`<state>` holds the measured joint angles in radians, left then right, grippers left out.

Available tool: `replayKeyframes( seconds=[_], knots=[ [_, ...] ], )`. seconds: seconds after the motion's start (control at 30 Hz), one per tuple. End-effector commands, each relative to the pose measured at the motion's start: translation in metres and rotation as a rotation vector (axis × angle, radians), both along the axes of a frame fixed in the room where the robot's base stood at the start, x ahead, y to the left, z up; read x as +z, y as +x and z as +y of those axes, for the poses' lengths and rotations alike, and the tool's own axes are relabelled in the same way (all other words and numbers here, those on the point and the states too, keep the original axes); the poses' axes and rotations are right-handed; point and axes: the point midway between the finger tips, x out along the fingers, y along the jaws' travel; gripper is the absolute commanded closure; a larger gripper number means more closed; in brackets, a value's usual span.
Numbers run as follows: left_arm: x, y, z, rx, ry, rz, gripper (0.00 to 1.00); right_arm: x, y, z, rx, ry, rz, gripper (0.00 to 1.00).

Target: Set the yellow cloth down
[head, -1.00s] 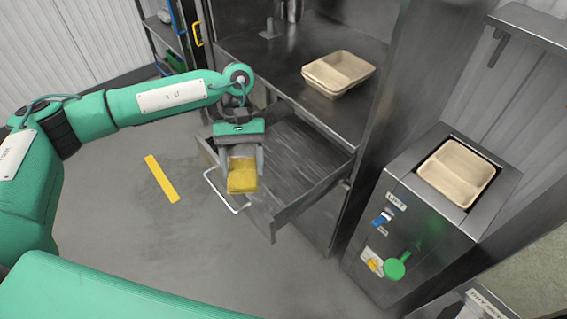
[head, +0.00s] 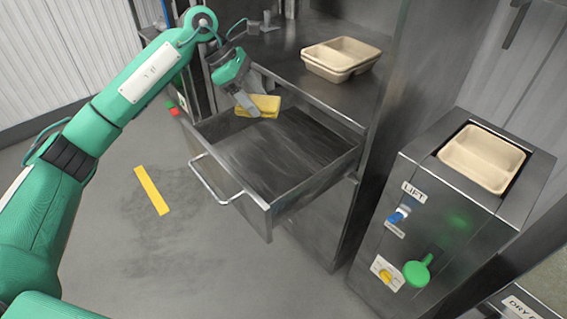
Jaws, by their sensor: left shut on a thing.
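The yellow cloth (head: 264,104) is a small folded pad at the back left of the open drawer, near the edge of the metal counter. My left gripper (head: 250,108) comes down to it from the upper left, tilted, and is shut on the cloth's left part. I cannot tell whether the cloth touches the drawer or hangs over it. The open metal drawer (head: 228,152) looks empty. My right gripper is not in view.
Beige trays (head: 340,58) are stacked on the metal counter (head: 285,52). Another beige tray (head: 482,158) sits in the top of the lift unit (head: 440,215) at right. The drawer handle (head: 212,185) juts out over the floor. A yellow strip (head: 152,190) marks the floor.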

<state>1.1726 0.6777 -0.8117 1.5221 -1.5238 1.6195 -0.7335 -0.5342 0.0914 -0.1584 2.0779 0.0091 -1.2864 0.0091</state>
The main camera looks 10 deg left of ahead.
Motion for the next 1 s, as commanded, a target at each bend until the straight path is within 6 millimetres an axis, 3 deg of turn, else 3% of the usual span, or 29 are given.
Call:
replayKeyframes(
  seconds=[0.17, 0.63, 1.0],
  knots=[
    [-0.015, 0.003, 0.002, 0.036, 0.001, 0.004, 0.63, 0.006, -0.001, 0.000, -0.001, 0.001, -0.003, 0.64],
    [-0.133, 0.002, 0.002, 0.034, 0.001, 0.004, 0.63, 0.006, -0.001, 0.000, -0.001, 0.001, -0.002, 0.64],
    [-0.170, 0.002, 0.002, 0.034, 0.001, 0.003, 0.63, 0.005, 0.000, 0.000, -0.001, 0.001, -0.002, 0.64]
  ],
)
